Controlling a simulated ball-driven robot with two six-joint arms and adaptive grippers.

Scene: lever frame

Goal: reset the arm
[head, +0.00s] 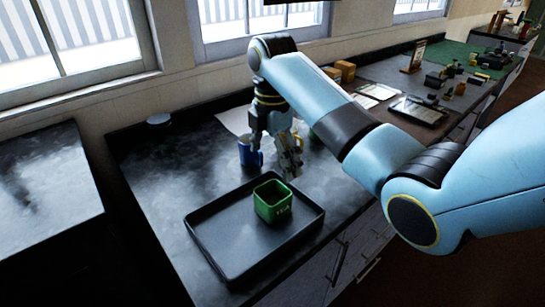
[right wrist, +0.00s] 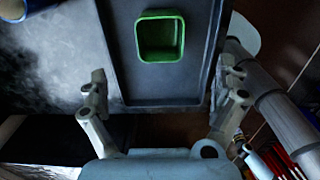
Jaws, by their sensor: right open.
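My right arm reaches in from the right in the head view, with the right gripper (head: 284,157) pointing down over the counter, just behind the green square box. In the right wrist view the right gripper (right wrist: 163,80) has its two fingers wide apart with nothing between the tips. My left gripper is not in view. No lever frame can be made out.
The black tray (head: 219,261) lies on the dark counter. A blue mug (head: 246,153) stands behind it, close to the right gripper. A dark tablet-like panel (head: 418,111), wooden boxes (head: 345,69) and small items lie farther right. The counter left of the tray is clear.

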